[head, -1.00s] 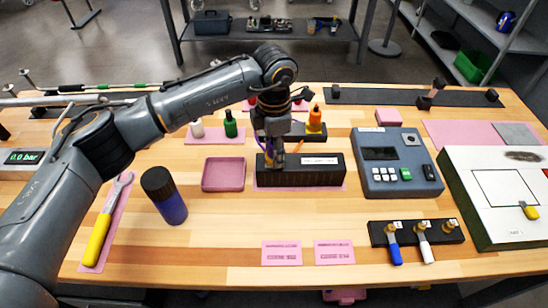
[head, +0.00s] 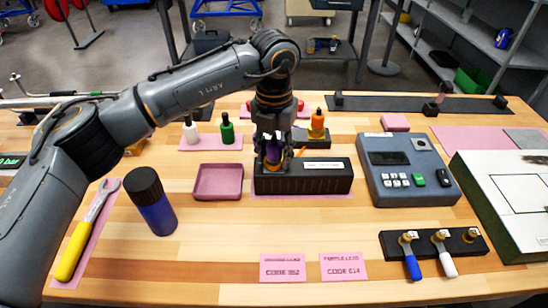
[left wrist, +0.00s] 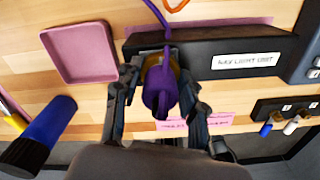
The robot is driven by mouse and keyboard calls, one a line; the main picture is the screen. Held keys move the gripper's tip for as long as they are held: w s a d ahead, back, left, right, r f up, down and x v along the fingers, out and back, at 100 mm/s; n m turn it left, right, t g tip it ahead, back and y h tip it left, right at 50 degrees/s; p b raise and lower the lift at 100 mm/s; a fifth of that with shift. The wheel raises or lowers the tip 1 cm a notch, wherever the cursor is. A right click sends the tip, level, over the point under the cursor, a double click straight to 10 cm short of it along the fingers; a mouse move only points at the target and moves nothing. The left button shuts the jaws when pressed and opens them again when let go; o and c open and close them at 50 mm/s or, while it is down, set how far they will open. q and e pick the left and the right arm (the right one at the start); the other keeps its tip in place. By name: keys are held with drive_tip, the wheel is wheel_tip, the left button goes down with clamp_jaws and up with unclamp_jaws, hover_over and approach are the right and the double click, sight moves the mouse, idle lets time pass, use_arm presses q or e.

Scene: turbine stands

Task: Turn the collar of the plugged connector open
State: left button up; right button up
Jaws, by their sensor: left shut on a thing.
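A long black box with a white label (head: 322,180) stands on the middle of the table; it also shows in the left wrist view (left wrist: 215,45). A purple plugged connector (left wrist: 160,92) sits at the box's left part, with a brass-coloured collar (left wrist: 153,60) at its base and a purple cable. My left gripper (head: 272,160) points down over it from above. In the left wrist view its two fingers stand on either side of the connector, shut on it at the collar. The exact contact is partly hidden. My right gripper is not in view.
A pink tray (head: 218,181) lies left of the box, and a dark bottle with a blue lower part (head: 152,203) stands nearer. A grey keypad device (head: 402,165) is on the right. Bottles (head: 227,130) and an orange connector (head: 317,125) stand behind. The front middle holds two code cards (head: 343,267).

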use_arm(q)
drive_tip(key=shift+n+b, duration=0.3)
drive_tip(key=shift+n, duration=0.3)
drive_tip(key=o, duration=1.2)
wheel_tip(320, 180, up, 12)
drive_tip(key=shift+r, duration=0.1)
